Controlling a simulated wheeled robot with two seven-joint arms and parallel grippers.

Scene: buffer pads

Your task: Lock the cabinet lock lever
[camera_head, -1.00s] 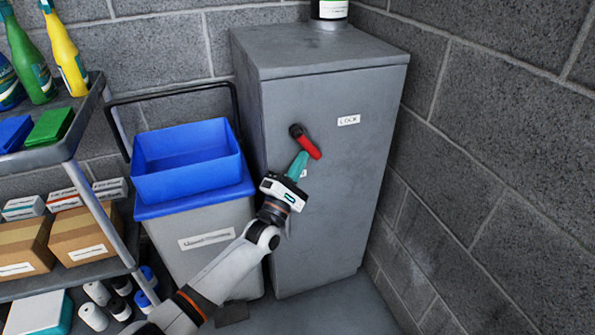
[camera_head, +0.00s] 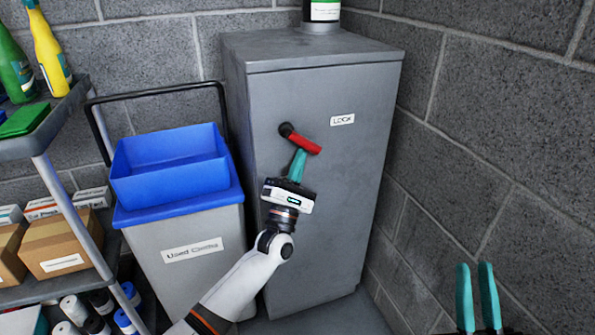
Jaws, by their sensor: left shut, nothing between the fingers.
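The grey cabinet (camera_head: 335,215) stands in the corner with its door facing me. Its red lock lever (camera_head: 304,144) has a dark pivot at the left, and its red end slopes down to the right. A white label reading LOCK (camera_head: 342,119) is to the right of and above the lever. My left gripper (camera_head: 299,156) is shut and empty. Its teal fingertips are at the underside of the lever and appear to touch it. My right gripper (camera_head: 475,268) is at the lower right, away from the cabinet, with its two teal fingers apart.
A grey bin (camera_head: 190,260) with a blue tray (camera_head: 170,185) on top stands left of the cabinet. A shelf cart (camera_head: 45,135) with bottles and boxes is at the far left. A block wall (camera_head: 500,150) closes the right side. A bottle (camera_head: 322,12) stands on the cabinet.

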